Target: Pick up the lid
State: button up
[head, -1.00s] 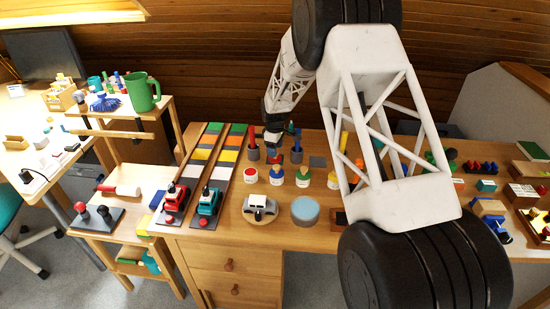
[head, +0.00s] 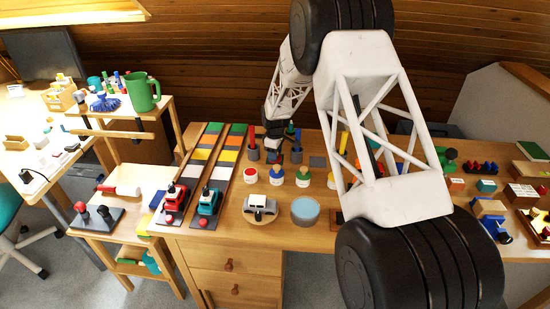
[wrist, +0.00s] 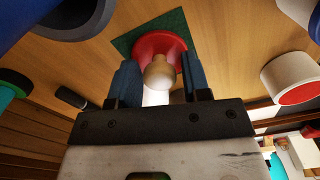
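The lid (wrist: 152,45) is a red disc with a round pale wooden knob (wrist: 158,74), resting on a dark green square (wrist: 122,44) in the wrist view. My gripper (wrist: 160,68) is open, with one blue-grey finger on each side of the knob. I cannot tell whether either finger touches it. In the head view my gripper (head: 273,136) is low over the back of the desk and largely hides the lid.
A white pot with a red top (wrist: 292,78) stands close by at the right in the wrist view. In the head view, coloured pots (head: 278,176) stand in front of my gripper, and upright holders (head: 254,152) stand beside it. Toy trains (head: 206,204) sit on tracks to the left.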

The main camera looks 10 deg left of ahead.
jog(key=c, duration=0.6)
jog(key=shift+r, duration=0.1)
jog(key=shift+r, duration=4.95)
jog(key=s+a+n, duration=0.2)
jog(key=s, duration=0.2)
jog(key=s+a+n, duration=0.2)
jog(key=s+a, duration=0.1)
jog(key=s, duration=0.1)
jog(key=s+a+n, duration=0.2)
jog(key=s+a, duration=0.1)
jog(key=s, duration=0.2)
jog(key=shift+r, duration=0.4)
